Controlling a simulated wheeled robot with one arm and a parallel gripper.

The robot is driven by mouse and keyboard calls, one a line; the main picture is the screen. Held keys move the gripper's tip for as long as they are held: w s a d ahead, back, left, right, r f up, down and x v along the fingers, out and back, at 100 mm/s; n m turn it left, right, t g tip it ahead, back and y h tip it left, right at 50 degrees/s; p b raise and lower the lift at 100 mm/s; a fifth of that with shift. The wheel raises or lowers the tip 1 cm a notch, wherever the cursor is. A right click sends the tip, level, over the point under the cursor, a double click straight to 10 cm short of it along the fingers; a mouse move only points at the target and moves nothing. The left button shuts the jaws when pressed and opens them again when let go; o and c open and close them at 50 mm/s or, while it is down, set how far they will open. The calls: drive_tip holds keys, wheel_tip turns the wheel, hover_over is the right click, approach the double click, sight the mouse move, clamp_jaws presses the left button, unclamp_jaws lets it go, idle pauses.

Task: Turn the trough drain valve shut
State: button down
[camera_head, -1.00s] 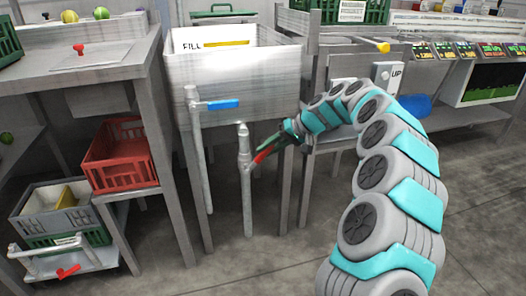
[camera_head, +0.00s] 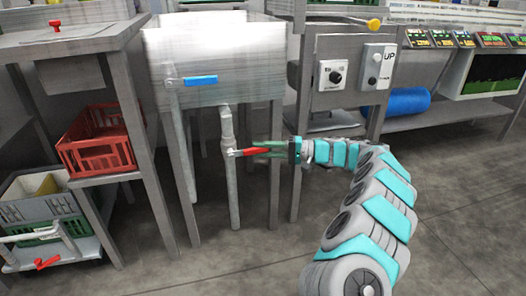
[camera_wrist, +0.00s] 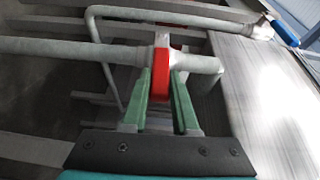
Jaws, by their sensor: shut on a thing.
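The drain valve's red lever (camera_head: 257,151) sticks out to the right from the grey vertical drain pipe (camera_head: 234,190) under the trough (camera_head: 220,60). It points nearly sideways, across the pipe. My gripper (camera_head: 265,150) is shut on the red lever, coming from the right. In the wrist view the red lever (camera_wrist: 162,68) stands between the tips of my two green fingers (camera_wrist: 161,92), with the grey pipe (camera_wrist: 195,63) just beyond. The part of the lever between the fingers is partly hidden.
A blue-handled valve (camera_head: 200,81) is on the trough's front. A control panel (camera_head: 352,75) stands to the right. A red crate (camera_head: 95,150) sits on the left shelf, above a cart with another red lever (camera_head: 46,263). The floor in front is clear.

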drive_tip(key=shift+f+y, duration=0.3)
idle(0.4)
drive_tip(key=c, duration=0.7)
unclamp_jaws()
drive_tip(key=shift+d, duration=0.1)
drive_tip(key=d, duration=0.7)
drive_tip(key=shift+s+d, duration=0.3)
drive_tip(key=shift+s, duration=0.1)
